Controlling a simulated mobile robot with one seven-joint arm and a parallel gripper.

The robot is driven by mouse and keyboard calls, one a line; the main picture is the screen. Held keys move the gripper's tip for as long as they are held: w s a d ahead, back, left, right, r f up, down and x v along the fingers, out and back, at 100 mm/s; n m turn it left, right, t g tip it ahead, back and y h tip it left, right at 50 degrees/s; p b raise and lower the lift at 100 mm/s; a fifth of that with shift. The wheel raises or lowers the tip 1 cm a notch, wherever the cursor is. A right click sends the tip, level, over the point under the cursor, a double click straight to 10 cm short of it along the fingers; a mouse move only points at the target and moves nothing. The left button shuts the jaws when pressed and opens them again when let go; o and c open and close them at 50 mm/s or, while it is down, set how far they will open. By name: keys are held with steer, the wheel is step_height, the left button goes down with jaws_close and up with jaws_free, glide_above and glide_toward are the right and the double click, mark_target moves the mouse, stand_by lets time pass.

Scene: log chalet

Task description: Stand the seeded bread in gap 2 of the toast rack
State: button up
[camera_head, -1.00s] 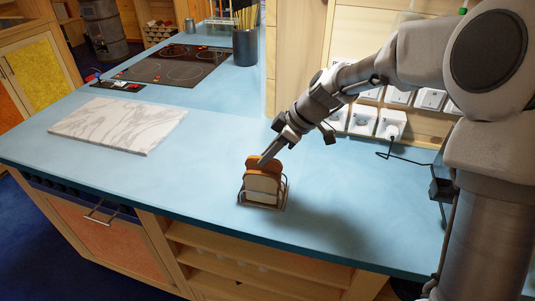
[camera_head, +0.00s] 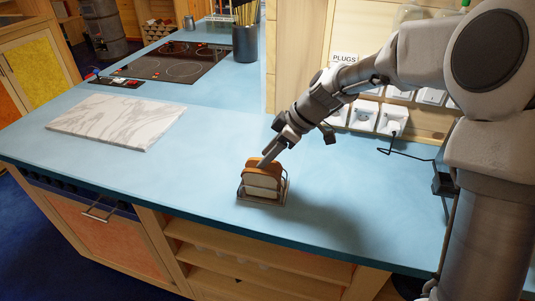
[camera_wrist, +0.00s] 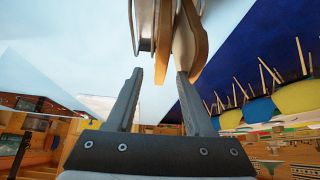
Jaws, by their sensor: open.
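The wire toast rack (camera_head: 285,196) stands on the blue counter. Slices of bread (camera_head: 263,182) with brown crusts stand upright in it, one behind another. Which slice is the seeded one, and which gap it occupies, I cannot tell. My gripper (camera_head: 261,164) reaches down from the upper right to the top of the slices. In the wrist view, my gripper (camera_wrist: 159,73) has its two fingers spread apart. A brown-crusted slice (camera_wrist: 187,45) and paler edges beside it are just beyond the fingertips. The rack's wires (camera_wrist: 134,25) show at the left of the slices.
A white marble board (camera_head: 117,121) lies to the left on the counter (camera_head: 210,160), with clear counter between it and the rack. A black hob (camera_head: 175,65) and a dark utensil pot (camera_head: 245,44) are further back. Sockets with a cable (camera_head: 392,122) line the wall behind.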

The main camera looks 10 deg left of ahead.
steer(key=p+v, duration=0.1)
steer(key=v, duration=1.6)
steer(key=shift+r, duration=0.25)
steer(key=s+d+m+t+h, duration=0.1)
steer(key=s+d+m+h, duration=0.1)
steer(key=s+d+m, duration=0.2)
steer(key=s+d+f+m+t+h+p, duration=0.1)
steer(key=s+d+m+t+h, duration=0.1)
steer(key=s+d+m, duration=0.2)
steer(key=s+d+m+t+h, duration=0.2)
steer(key=s+d+m, duration=0.3)
steer(key=s+m, duration=0.4)
steer(key=s, duration=0.6)
steer(key=shift+s+f+h+p, duration=0.15)
steer(key=shift+s+h+p, duration=0.05)
steer(key=shift+h+p, duration=0.15)
steer(key=shift+d, duration=0.1)
